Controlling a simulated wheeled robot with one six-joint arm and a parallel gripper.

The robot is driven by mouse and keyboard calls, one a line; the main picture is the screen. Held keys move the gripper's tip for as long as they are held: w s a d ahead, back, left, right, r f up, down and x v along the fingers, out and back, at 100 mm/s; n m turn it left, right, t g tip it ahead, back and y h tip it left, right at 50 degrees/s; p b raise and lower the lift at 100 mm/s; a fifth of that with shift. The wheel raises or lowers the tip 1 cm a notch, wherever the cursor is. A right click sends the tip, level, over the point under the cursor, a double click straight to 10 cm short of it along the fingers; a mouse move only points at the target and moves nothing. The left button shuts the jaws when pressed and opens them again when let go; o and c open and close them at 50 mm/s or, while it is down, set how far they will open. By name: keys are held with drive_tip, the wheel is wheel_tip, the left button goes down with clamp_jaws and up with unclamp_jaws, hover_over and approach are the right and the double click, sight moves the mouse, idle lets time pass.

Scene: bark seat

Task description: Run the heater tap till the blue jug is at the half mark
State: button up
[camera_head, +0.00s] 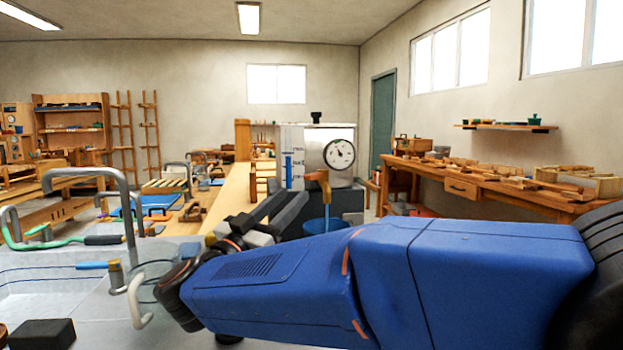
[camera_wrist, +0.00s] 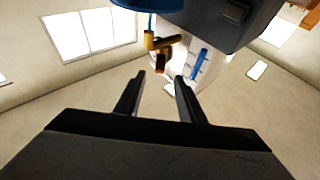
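The metal heater (camera_head: 330,141) with a round dial stands beyond my arm. Its brass tap (camera_head: 318,177) has an orange-brown lever; the tap also shows inverted in the wrist view (camera_wrist: 153,42). The blue jug (camera_head: 322,225) stands below the tap, its lower part hidden by my arm. Its edge shows at the top of the wrist view (camera_wrist: 148,4). The level in it cannot be seen. My gripper (camera_wrist: 160,78) is open and empty, the fingers apart and pointing toward the tap. In the head view, the gripper (camera_head: 272,212) is left of the jug.
A blue sight tube (camera_head: 289,170) runs up the heater's left side. A wooden workbench (camera_head: 470,185) with tools runs along the right wall. A grey sink (camera_head: 60,285) with curved pipes and a green hose (camera_head: 60,243) is at the left front. Wooden racks stand at the back left.

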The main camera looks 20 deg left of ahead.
sight(311, 175)
drive_tip(key=x, duration=0.9)
drive_tip(key=shift+w+r, duration=0.1)
drive_tip(key=shift+w, duration=0.3)
drive_tip(key=shift+d, duration=0.1)
clamp_jaws()
